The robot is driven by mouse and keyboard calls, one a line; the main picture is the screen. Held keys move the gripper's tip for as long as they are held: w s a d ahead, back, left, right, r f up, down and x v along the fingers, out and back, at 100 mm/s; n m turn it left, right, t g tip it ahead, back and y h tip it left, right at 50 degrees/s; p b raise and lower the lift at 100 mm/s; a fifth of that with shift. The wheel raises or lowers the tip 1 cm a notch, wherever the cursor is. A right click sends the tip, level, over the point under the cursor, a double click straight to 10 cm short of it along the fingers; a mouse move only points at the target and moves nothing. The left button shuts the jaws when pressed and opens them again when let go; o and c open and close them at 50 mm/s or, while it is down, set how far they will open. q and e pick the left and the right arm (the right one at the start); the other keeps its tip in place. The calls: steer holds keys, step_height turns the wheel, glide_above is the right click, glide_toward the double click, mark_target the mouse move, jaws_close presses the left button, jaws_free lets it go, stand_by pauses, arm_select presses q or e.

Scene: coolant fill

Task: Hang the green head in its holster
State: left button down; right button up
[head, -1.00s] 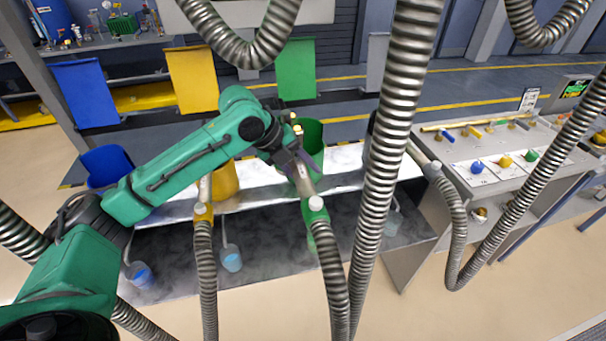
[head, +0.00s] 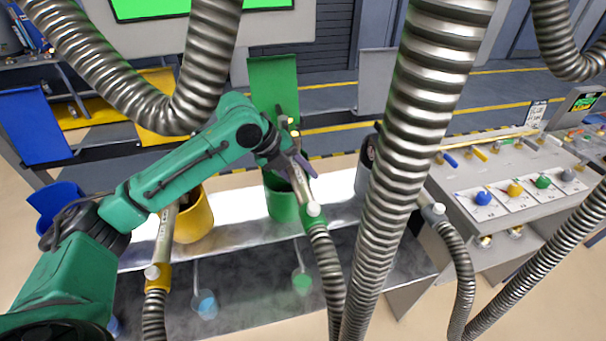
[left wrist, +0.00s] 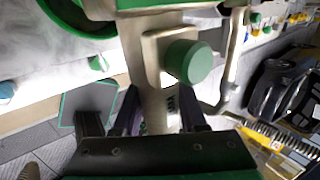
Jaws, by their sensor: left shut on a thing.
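The green head (head: 308,190) is a pale metal nozzle with a green collar on a ribbed steel hose. My left gripper (head: 291,160) is shut on it, holding it tilted. Its upper end overlaps the green back panel. The green holster (head: 283,205) is a round green cup below and behind my gripper in the head view. The head appears in front of and above its rim; I cannot tell how far apart they are. In the left wrist view my left gripper (left wrist: 160,108) grips the nozzle body, whose green knob (left wrist: 188,62) faces the camera. My right gripper is not in view.
A yellow holster (head: 194,218) with its yellow-collared head, a blue holster (head: 55,200) and a grey holster (head: 364,172) share the bench. Thick steel hoses (head: 410,140) hang across the view. A panel with coloured knobs (head: 513,190) stands at the right.

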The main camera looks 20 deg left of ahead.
arm_select(q)
steer(key=shift+s+r, duration=0.3)
steer(key=shift+s, duration=0.15)
steer(key=shift+w+f, duration=0.1)
steer(key=shift+f, duration=0.1)
steer(key=f+b, duration=0.1)
steer(key=f, duration=0.3)
steer(key=f+b, duration=0.1)
steer(key=shift+w+f+b, duration=0.25)
steer(key=shift+f+b, duration=0.1)
steer(key=shift+f, duration=0.05)
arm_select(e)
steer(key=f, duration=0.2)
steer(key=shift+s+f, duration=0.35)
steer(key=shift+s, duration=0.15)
arm_select(q)
steer(key=shift+p, duration=0.95)
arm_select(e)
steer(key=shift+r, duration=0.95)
arm_select(q)
steer(key=shift+s+f+b, duration=0.1)
steer(key=shift+f+b, duration=0.8)
steer(key=shift+f, duration=1)
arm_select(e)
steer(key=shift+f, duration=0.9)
arm_select(q)
steer(key=shift+c, duration=1.9)
jaws_free()
